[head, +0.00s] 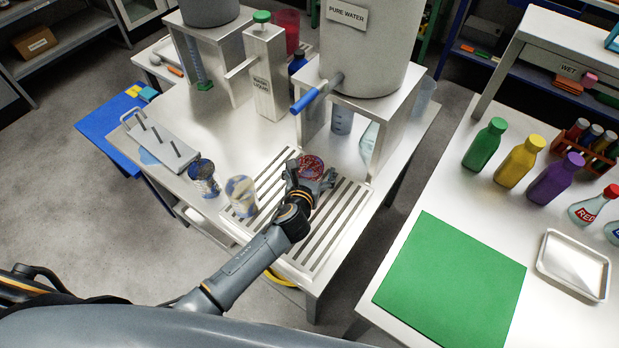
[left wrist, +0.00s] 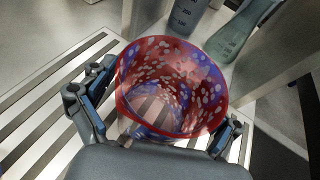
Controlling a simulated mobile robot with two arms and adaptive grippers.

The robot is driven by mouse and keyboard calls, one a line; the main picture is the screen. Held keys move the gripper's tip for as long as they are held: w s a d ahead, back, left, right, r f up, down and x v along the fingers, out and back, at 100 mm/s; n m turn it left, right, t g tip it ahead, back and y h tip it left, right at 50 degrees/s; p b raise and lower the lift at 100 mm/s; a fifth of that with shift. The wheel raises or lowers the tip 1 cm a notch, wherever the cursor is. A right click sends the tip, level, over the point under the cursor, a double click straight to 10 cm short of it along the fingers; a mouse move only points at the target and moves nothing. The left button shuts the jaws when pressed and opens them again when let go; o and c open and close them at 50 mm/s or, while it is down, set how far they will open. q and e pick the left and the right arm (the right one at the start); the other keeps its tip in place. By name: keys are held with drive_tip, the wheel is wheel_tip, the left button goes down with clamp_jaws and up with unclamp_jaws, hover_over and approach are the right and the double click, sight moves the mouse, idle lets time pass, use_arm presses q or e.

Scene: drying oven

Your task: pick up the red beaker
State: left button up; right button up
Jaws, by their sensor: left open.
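A red beaker with blue and white spots (head: 311,164) stands on the slatted drying rack in the head view. It fills the middle of the left wrist view (left wrist: 165,85), where its open mouth and see-through wall show. My left gripper (head: 312,178) is open, with one finger on each side of the beaker. The wrist view shows the left finger close to the wall and the right finger beside its lower right; I cannot tell whether either touches. A plain red container (head: 287,30) stands farther back on the same table. My right gripper is not in view.
The slatted rack (head: 331,236) also bears a pale patterned beaker (head: 241,192); a dark patterned one (head: 203,174) stands left of it. A pure water tank (head: 369,50) on a metal stand (head: 376,108) rises just behind. A green mat (head: 450,285) lies on the right table.

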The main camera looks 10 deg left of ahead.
use_arm(q)
drive_tip(key=c, duration=1.4)
drive_tip(key=shift+s, duration=0.1)
drive_tip(key=shift+c, duration=0.7)
drive_tip(key=shift+r, duration=0.15)
drive_tip(key=shift+r+p, duration=0.45)
drive_tip(key=shift+r, duration=0.65)
drive_tip(key=s+d+r+p, duration=0.2)
drive_tip(key=s+r+p, duration=0.5)
drive_tip(key=s+r, duration=0.6)
drive_tip(key=shift+s+d+r, duration=0.35)
drive_tip(key=shift+r, duration=0.45)
